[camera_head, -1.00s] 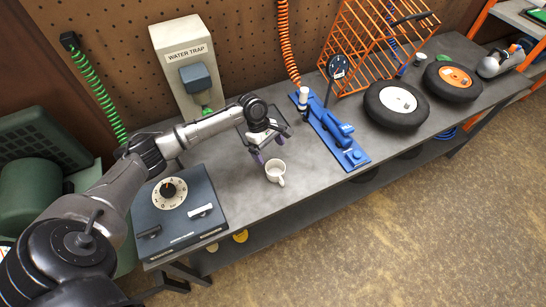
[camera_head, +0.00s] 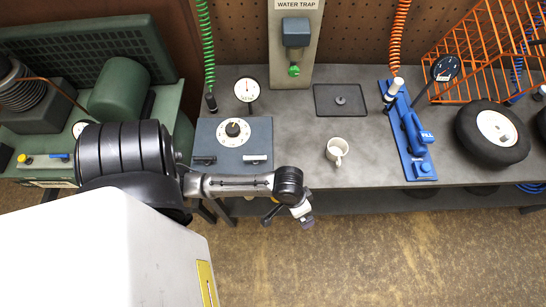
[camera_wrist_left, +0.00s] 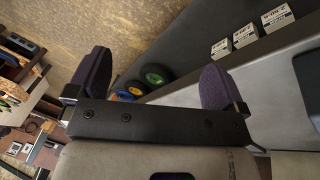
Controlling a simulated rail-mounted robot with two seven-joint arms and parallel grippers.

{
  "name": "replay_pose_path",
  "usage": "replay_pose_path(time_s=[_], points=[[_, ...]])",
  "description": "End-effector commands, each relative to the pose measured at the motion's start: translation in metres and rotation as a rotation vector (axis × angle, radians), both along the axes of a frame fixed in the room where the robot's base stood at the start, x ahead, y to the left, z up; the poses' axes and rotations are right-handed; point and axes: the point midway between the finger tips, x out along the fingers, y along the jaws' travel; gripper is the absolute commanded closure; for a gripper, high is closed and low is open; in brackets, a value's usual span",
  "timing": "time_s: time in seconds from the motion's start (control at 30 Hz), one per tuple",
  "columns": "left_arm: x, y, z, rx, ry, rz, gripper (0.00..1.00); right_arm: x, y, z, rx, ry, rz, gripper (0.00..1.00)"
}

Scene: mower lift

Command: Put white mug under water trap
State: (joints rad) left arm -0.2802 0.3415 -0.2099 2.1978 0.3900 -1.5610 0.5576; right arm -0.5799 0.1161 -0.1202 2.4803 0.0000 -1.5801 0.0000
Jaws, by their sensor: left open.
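The white mug (camera_head: 337,151) stands upright on the grey workbench, with its handle toward the front. The water trap (camera_head: 296,33) is a labelled panel on the back wall with a blue-grey housing and a green knob at its bottom. A dark square plate (camera_head: 340,100) lies on the bench to its lower right, behind the mug. My left gripper (camera_head: 305,218) is in front of the bench edge, below and left of the mug and apart from it. In the left wrist view its two purple-padded fingers (camera_wrist_left: 155,85) are spread with nothing between them. My right gripper is not shown.
A dial box (camera_head: 233,140) with a gauge stands left of the mug. A blue pump stand (camera_head: 410,135), a wheel (camera_head: 492,135) and an orange rack (camera_head: 485,50) are to the right. A green compressor (camera_head: 120,90) is at far left. Bench around the mug is clear.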

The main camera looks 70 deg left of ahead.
Motion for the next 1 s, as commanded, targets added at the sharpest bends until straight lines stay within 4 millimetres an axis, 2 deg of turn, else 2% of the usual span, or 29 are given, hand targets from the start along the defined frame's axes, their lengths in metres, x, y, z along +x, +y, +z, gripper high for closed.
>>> replay_pose_path(time_s=[0.03,0.1,0.27,0.33,0.5,0.87,1.0], points=[[-0.020,-0.006,0.006,0.030,-0.036,-0.059,0.02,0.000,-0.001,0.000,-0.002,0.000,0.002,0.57],[-0.038,-0.006,0.014,0.090,-0.080,-0.133,0.02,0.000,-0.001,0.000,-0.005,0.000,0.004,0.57],[-0.068,0.002,0.031,0.206,-0.130,-0.239,0.02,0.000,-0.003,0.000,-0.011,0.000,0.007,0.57],[-0.075,0.005,0.035,0.240,-0.137,-0.265,0.07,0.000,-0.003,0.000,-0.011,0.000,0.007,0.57],[-0.082,0.009,0.040,0.276,-0.142,-0.293,0.23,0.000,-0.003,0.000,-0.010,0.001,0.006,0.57],[-0.081,0.009,0.040,0.276,-0.143,-0.294,0.57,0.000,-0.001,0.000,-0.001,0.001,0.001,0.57],[-0.081,0.009,0.040,0.276,-0.143,-0.294,0.58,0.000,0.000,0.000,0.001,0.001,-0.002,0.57]])
